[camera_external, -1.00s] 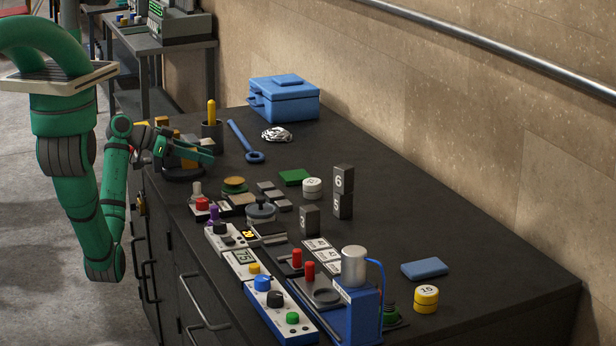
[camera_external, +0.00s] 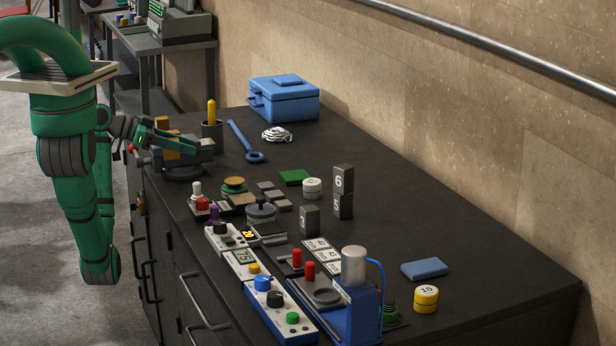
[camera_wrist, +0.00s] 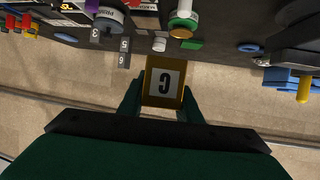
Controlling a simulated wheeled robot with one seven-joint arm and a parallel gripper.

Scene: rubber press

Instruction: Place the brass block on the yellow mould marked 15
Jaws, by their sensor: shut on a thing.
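The brass block (camera_wrist: 151,80) fills the space between my fingers in the wrist view, with a light label bearing a dark character. My gripper (camera_wrist: 162,100) is shut on it. In the external view my gripper (camera_external: 178,142) is at the far left end of the bench, and its fingers partly hide the block. The yellow mould (camera_external: 425,299) is a short round cylinder with a white marked top at the near right of the bench, well away from my gripper. Its number is too small to read surely.
A blue press (camera_external: 352,305) and control boxes (camera_external: 268,291) line the front edge. A blue pad (camera_external: 424,268) lies behind the mould. Number blocks (camera_external: 343,190) stand mid-bench. A blue case (camera_external: 284,100) is at the back. The right rear of the bench is clear.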

